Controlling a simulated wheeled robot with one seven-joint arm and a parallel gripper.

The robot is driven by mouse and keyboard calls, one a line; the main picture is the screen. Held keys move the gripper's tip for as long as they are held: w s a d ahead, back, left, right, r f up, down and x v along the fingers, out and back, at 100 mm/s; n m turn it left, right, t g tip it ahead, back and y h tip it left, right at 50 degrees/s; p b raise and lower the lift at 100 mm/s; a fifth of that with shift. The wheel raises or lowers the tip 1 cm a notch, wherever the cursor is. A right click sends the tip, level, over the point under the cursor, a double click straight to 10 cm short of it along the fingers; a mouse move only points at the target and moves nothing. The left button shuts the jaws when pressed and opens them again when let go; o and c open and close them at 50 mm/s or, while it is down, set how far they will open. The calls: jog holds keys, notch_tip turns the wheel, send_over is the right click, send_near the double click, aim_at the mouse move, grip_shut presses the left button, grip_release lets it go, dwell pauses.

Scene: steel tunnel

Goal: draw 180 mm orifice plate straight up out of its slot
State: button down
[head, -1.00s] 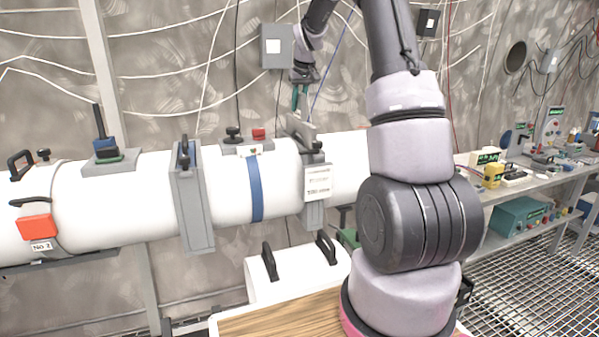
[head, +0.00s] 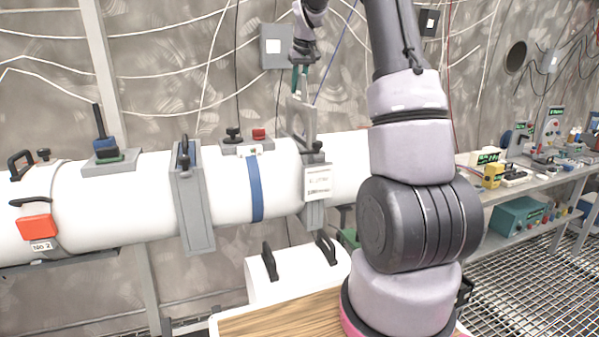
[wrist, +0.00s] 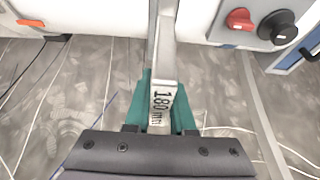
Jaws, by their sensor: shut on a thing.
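The 180 mm orifice plate (head: 303,122) is a grey plate that stands upright, partly raised above its slot in the grey holder (head: 313,214) on the white pipe. Its lower part is hidden inside the holder. My gripper (head: 300,88) is above the pipe, its teal fingers shut on the plate's top tab. In the wrist view, the teal fingers (wrist: 161,108) stand on both sides of the tab, which reads "180 mm" (wrist: 161,98). A white label card (head: 317,181) hangs on the front of the holder.
The white pipe (head: 90,205) runs across the scene, with another grey holder (head: 192,210) to the left. A grey wall box (head: 276,46) is close behind my gripper. A bench with instruments (head: 530,170) stands at right. Cables hang along the wall.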

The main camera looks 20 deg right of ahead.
jog(key=shift+r, duration=0.15)
jog(key=shift+r, duration=3.45)
notch_tip(320, 180, up, 7)
